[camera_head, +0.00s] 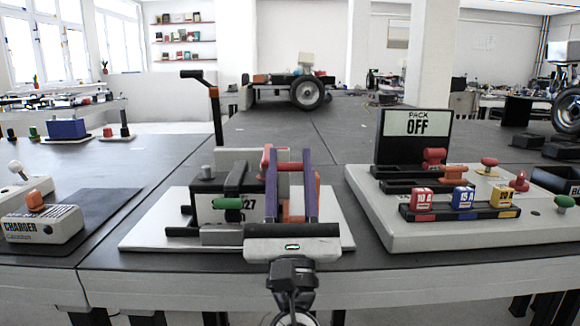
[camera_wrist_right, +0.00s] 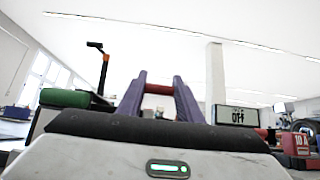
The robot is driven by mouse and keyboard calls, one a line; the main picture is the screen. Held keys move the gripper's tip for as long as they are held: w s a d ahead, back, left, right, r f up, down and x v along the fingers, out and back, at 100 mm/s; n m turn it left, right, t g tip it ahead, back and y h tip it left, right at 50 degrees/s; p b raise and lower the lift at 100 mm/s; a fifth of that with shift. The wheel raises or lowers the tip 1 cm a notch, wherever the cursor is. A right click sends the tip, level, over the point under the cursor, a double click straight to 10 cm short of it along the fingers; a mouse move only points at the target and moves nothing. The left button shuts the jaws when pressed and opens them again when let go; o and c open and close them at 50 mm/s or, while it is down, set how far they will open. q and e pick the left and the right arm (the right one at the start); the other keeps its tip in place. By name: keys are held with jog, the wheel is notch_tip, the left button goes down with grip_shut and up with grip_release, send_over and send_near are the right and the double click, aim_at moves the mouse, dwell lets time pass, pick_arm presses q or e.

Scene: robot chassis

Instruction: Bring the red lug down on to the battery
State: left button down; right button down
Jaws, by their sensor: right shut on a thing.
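The battery (camera_head: 208,212) is a pale box with a dark top on a white base plate (camera_head: 150,237). My right gripper (camera_head: 290,160) has purple fingers and is in front of the battery's right side. It is shut on the red lug (camera_head: 287,167), whose red bar spans the fingers and also shows in the right wrist view (camera_wrist_right: 159,89). The fingers hide the lug's lower part, so I cannot tell whether it touches the battery. My left gripper is not in view.
A pale panel (camera_head: 400,237) with coloured fuses and a PACK OFF sign (camera_head: 415,123) stands to the right. A charger (camera_head: 42,224) sits on a dark mat at the left. A tall black and orange post (camera_head: 216,115) rises behind the battery.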

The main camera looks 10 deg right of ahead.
jog(key=shift+w+f, duration=0.1)
jog(key=shift+f, duration=0.25)
jog(key=c, duration=1.2)
grip_release()
jog(key=shift+r, duration=0.15)
jog(key=shift+r, duration=0.1)
jog(key=shift+r, duration=0.4)
notch_tip(320, 180, up, 8)
jog(key=p, duration=0.4)
jog(key=shift+r+p, duration=0.2)
jog(key=shift+p, duration=0.1)
jog(key=shift+r, duration=0.3)
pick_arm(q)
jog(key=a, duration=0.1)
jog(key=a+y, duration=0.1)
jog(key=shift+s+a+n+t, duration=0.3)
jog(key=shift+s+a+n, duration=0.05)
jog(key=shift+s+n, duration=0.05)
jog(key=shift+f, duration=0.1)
